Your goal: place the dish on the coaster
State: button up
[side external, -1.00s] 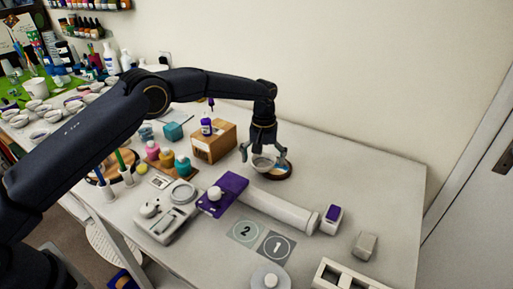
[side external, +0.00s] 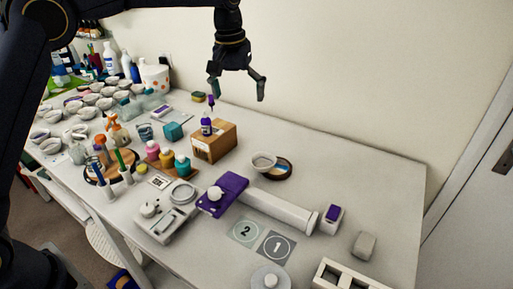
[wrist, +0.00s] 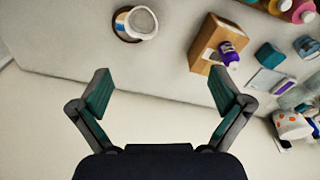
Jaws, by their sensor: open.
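The dish (side external: 263,161) is a small pale round bowl. It sits off-centre over the left side of the coaster (side external: 287,172), a dark-rimmed disc with a tan middle, and sticks out past the coaster's edge. In the wrist view the dish (wrist: 143,22) covers much of the coaster (wrist: 121,20). I cannot tell whether the dish is slightly tilted. My gripper (side external: 237,93) is open and empty, high above the table and apart from the dish. In the wrist view its fingers (wrist: 162,80) are spread wide with nothing between them.
A cardboard box (side external: 215,143) with a purple bottle (side external: 206,124) stands left of the dish. Coloured bottles (side external: 166,158) stand farther left. The table right of the coaster is clear.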

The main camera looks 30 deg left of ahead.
jog(key=s+a+r+m+t, duration=0.1)
jog(key=s+a+r, duration=0.25)
jog(key=s, duration=0.55)
jog(key=s+a+r+m+t, duration=0.1)
jog(key=s+a+r+t, duration=0.2)
jog(key=s, duration=0.7)
jog(key=s+a+f, duration=0.1)
jog(key=s+f, duration=0.1)
jog(key=s, duration=0.4)
jog(key=s+a+f+m, duration=0.1)
jog(key=s+f, duration=0.2)
jog(key=s, duration=0.3)
jog(key=shift+s+a+f, duration=0.35)
jog(key=shift+s+a, duration=0.05)
